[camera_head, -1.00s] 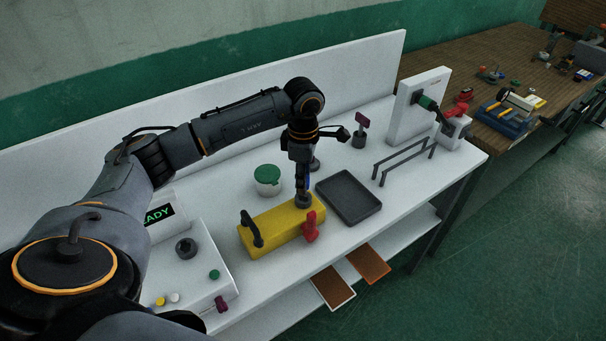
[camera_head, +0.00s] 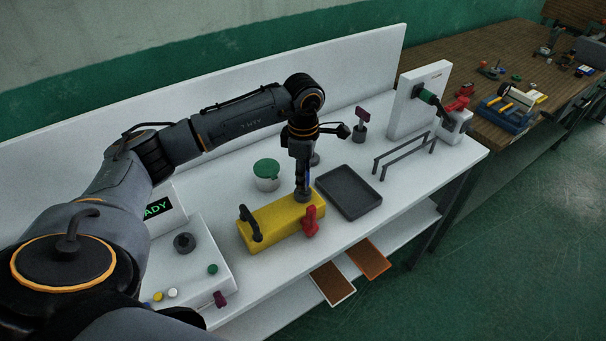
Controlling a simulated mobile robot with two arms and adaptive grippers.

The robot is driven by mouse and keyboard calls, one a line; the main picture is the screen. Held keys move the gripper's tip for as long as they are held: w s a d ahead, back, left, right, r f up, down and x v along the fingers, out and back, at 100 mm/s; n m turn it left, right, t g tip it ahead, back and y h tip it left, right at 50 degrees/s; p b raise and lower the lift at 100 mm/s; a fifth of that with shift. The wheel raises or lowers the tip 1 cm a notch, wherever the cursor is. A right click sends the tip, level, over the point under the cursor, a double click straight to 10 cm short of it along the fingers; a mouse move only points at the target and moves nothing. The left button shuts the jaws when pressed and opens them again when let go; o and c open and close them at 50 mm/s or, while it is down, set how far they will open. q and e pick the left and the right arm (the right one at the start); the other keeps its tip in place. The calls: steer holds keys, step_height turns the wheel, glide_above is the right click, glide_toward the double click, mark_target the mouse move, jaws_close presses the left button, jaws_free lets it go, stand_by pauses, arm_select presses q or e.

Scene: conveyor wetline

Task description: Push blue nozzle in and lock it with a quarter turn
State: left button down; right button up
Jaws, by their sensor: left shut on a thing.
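My left gripper (camera_head: 302,181) points straight down over the right part of the yellow block (camera_head: 272,228). It is shut on the blue nozzle (camera_head: 308,180), of which only a thin blue strip shows beside the fingers. The nozzle's lower end is at the dark round socket (camera_head: 303,196) on top of the block. How deep it sits, and whether it is turned, I cannot tell. A red handle (camera_head: 311,221) is on the block's front right, and a black handle (camera_head: 250,225) stands at its left end. My right gripper is not in view.
A dark tray (camera_head: 348,193) lies close to the right of the block. A white jar with a green lid (camera_head: 267,175) stands behind it. A control panel (camera_head: 190,262) is at the left, and grey rails (camera_head: 403,154) are farther right.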

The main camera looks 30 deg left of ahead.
arm_select(q)
steer(key=shift+f, duration=0.25)
steer(key=shift+f+b, duration=0.85)
steer(key=shift+b, duration=0.05)
steer(key=c, duration=0.9)
jaws_free()
steer(key=shift+c, duration=0.2)
steer(key=shift+r, duration=0.25)
step_height(320, 180, up, 12)
steer(key=shift+f, duration=0.15)
steer(key=shift+f, duration=0.1)
